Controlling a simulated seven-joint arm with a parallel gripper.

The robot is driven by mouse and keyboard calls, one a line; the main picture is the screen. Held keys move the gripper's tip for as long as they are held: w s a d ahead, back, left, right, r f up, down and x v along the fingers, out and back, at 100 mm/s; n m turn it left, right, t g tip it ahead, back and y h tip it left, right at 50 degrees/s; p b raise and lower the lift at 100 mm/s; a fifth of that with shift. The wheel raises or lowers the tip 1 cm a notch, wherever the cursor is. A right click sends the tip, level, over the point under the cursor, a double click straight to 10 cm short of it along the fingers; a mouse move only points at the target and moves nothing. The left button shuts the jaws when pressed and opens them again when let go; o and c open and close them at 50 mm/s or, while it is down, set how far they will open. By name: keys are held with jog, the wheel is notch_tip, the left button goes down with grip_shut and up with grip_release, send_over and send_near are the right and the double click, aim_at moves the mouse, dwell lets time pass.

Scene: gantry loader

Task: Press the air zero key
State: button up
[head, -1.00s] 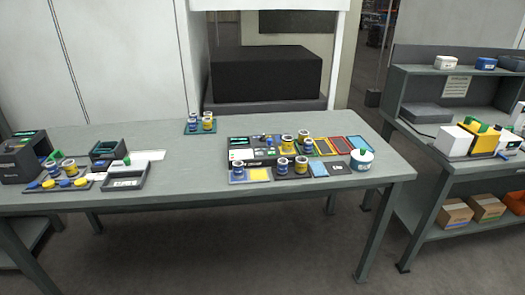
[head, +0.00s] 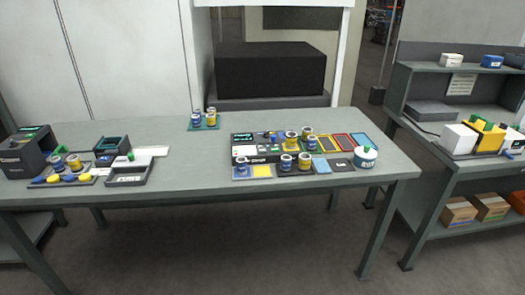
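No key marked air zero can be read in the head view. A dark device with a green lit display (head: 33,133) stands at the left end of the grey table (head: 200,172). A flat panel with a small green display (head: 243,138) and pale keys (head: 241,150) lies right of the table's middle; its labels are too small to read. My gripper is not in view.
Blue and yellow jars (head: 291,138) stand on and beside the panel, with coloured trays (head: 340,143) and a white round tub (head: 365,157) to the right. A small rack of jars (head: 204,126) stands at the back. The table's middle is mostly clear.

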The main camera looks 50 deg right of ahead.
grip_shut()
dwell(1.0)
